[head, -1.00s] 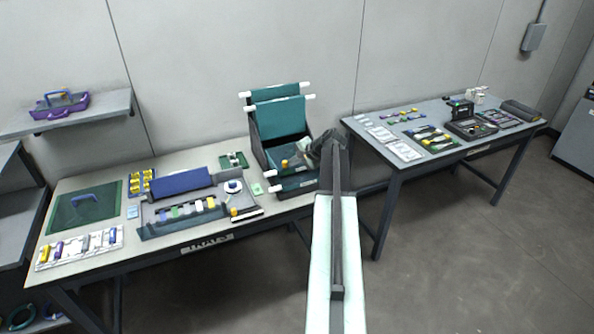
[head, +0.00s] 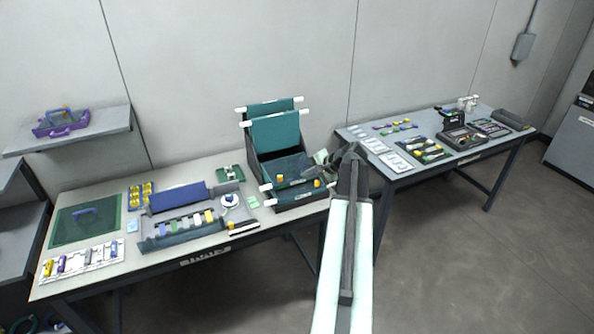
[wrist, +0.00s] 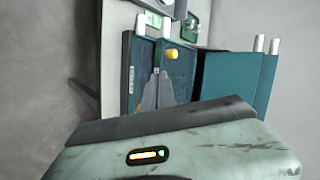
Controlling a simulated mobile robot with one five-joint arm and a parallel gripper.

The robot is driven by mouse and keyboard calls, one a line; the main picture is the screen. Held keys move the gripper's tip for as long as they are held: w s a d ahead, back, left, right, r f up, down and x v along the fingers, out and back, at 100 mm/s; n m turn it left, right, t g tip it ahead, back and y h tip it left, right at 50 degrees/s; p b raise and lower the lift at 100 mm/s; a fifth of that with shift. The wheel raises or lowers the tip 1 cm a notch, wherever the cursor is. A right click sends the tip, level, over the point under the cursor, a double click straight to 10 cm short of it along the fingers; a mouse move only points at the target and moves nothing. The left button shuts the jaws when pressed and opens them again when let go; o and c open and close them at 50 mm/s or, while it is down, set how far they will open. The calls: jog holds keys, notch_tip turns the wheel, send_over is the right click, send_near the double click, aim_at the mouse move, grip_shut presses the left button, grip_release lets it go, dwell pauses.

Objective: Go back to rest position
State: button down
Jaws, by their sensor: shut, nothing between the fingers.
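My gripper (head: 312,174) is in front of the right side of a dark rack with teal panels (head: 275,134) in the head view. Its fingers point left and are shut, with nothing between them. In the wrist view the grey fingers (wrist: 157,92) meet in front of the rack's teal surface (wrist: 180,72). A yellow knob (wrist: 172,54) is just beyond them and apart from them. My arm reaches up from the bottom of the head view.
The left workbench (head: 110,262) holds a grey tray with coloured blocks (head: 186,228), a green mat (head: 70,228) and a white strip of tools (head: 80,261). The right table (head: 400,172) carries a black device (head: 460,138). Bare floor (head: 450,270) lies at right.

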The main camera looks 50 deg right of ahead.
jog(key=shift+v, duration=0.9)
